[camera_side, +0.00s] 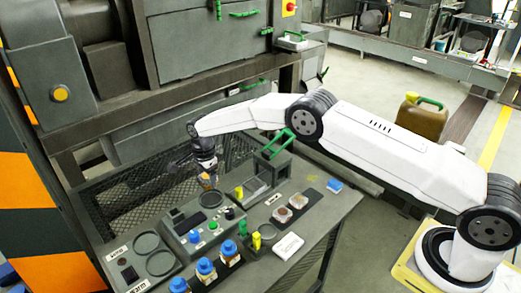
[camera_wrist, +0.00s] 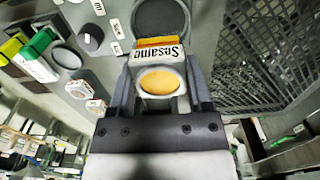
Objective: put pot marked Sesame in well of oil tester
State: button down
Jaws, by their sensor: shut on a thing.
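The pot marked Sesame (camera_wrist: 158,70) is a small pot with a white label and yellow-orange contents. My gripper (camera_wrist: 160,90) is shut on it, one finger on each side. In the side view my gripper (camera_side: 207,172) holds the pot (camera_side: 208,181) above the bench panel. A grey panel with a dark screen and buttons (camera_side: 190,221) stands below it, with a round dark well (camera_side: 211,200) just under the pot. In the wrist view a round well (camera_wrist: 160,16) shows just beyond the pot. The pot appears raised above the panel; the exact gap is hard to tell.
A left panel with round recesses (camera_side: 147,243) stands beside the screen panel. Blue-capped bottles (camera_side: 205,268) line the front. Mesh lies behind.

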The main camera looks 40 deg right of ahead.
jog(key=shift+f, duration=1.85)
jog(key=shift+f, duration=1.1)
dwell(2.0)
grip_release()
jog(key=shift+r, duration=0.1)
dwell(0.4)
jog(key=shift+r, duration=4.4)
